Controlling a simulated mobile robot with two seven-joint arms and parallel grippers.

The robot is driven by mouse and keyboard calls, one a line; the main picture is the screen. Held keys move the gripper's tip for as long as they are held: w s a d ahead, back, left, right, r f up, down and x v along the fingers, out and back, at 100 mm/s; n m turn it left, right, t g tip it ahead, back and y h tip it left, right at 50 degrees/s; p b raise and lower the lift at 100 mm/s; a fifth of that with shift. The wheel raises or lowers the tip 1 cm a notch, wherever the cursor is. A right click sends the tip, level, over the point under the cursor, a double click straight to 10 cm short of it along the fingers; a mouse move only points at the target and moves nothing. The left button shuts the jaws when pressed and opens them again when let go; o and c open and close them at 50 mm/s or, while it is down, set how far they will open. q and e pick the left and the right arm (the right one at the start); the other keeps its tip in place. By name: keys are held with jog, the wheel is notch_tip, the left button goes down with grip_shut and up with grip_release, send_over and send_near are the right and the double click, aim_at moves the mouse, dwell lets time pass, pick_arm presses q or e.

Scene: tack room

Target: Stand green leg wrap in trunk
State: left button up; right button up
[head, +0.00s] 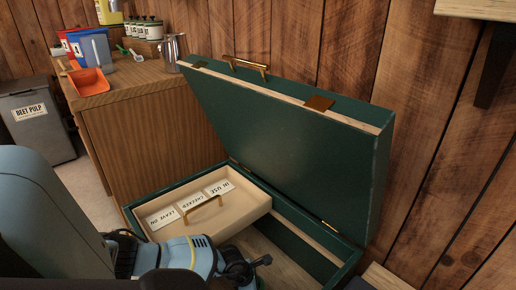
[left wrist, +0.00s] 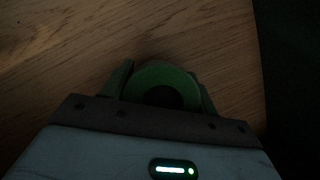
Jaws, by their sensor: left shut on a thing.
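The green trunk (head: 285,140) stands open, its lid tilted up toward the plank wall. A cream tray (head: 242,205) with a brass handle and labels fills the trunk's left and back part. The trunk's bare wooden floor (head: 262,247) shows in front and to the right of the tray. My left gripper (head: 256,266) reaches low into the trunk's front part. In the left wrist view it is shut on the green leg wrap (left wrist: 165,73), a roll with a dark centre, between its fingers, over wood boards. My right gripper is not in view.
A wooden cabinet (head: 150,135) stands behind and left of the trunk, with an orange scoop (head: 88,82), a metal jug (head: 171,52) and bottles on top. A grey bin (head: 38,125) stands at the left. The raised lid blocks the back right.

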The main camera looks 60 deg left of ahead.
pick_arm(q)
jog(key=o, duration=0.9)
jog(key=shift+o, duration=0.6)
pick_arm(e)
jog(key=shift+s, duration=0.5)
pick_arm(q)
jog(key=p+v, duration=0.6)
jog(key=v, duration=0.6)
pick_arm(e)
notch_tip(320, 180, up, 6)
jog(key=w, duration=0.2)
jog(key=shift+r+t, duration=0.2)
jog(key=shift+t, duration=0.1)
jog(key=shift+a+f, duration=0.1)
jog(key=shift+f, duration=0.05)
